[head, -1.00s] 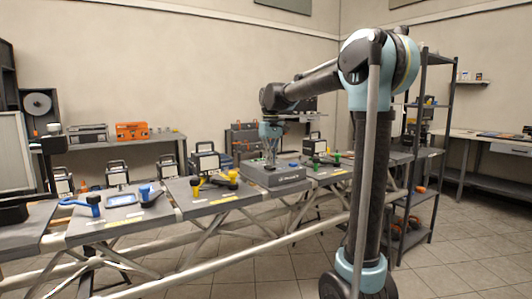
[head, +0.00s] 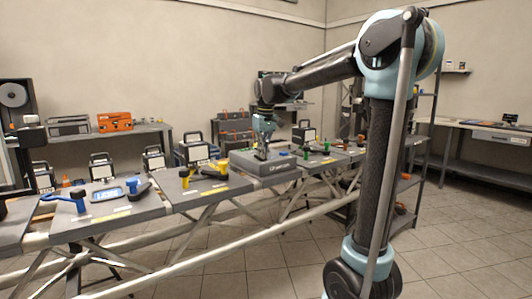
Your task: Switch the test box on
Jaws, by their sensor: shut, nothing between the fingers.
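The test box (head: 272,168) is a low grey box with white lettering on its front, standing on the long truss table. A small blue part (head: 283,153) shows on its top, right of my gripper. My gripper (head: 262,157) points down over the left part of the box top. It is shut and empty, with its fingertips at or just above the surface; I cannot tell whether they touch. The switch and any lamp are too small or hidden behind the gripper to make out.
Blue-handled tools (head: 78,200) lie farther left. A back bench (head: 140,134) carries an orange case (head: 115,122). A dark shelf stands behind my arm.

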